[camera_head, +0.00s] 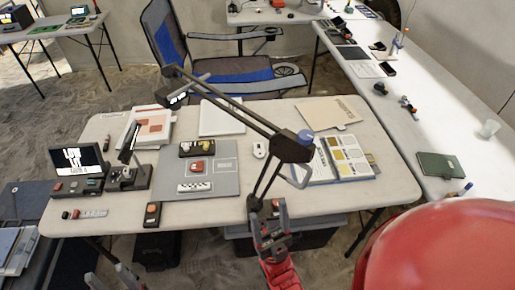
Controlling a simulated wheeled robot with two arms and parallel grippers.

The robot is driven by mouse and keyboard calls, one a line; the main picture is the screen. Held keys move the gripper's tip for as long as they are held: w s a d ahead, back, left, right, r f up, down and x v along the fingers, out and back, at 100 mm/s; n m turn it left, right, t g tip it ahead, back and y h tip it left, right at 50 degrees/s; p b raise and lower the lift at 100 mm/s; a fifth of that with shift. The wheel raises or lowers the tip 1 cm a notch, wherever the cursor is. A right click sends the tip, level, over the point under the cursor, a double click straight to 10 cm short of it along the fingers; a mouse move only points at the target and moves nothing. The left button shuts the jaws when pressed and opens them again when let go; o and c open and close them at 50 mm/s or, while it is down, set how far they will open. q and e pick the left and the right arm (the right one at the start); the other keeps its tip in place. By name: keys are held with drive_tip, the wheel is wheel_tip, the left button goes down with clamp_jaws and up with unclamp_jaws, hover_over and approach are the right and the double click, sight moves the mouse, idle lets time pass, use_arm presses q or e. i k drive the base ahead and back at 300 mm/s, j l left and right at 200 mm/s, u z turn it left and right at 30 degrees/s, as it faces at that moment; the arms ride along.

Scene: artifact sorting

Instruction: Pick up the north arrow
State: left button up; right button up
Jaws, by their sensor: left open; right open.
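No piece shows a clear enough marking for me to be sure which is the north arrow. A small red piece (197,165) with a pale mark lies on the grey mat (226,183), between a black strip (197,148) and a black-and-white scale bar (194,187). A dark block with an orange-red spot (152,215) lies at the table's front edge. My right gripper (267,207) is open and empty by the front edge, right of the mat. My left gripper (110,277) is open, low at the left, in front of the table; only its fingertips show.
A black lamp arm (236,110) spans the table (335,200) above the mat. A small screen (80,158), a black stand (128,178), a white mouse (259,150) and an open booklet (343,158) lie around it. A camp chair (220,60) stands behind.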

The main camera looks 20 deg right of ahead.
sight(259, 152)
drive_tip(key=i+l+z, duration=0.1)
drive_tip(key=l, duration=0.25)
drive_tip(key=i+l+z, duration=0.15)
drive_tip(key=l, duration=0.2)
drive_tip(key=l+z, duration=0.1)
drive_tip(key=l, duration=0.25)
drive_tip(key=i+l+u, duration=0.1)
drive_tip(key=i+u, duration=0.15)
drive_tip(key=i+l+u, duration=0.25)
drive_tip(key=i+j, duration=0.05)
drive_tip(key=i, duration=0.05)
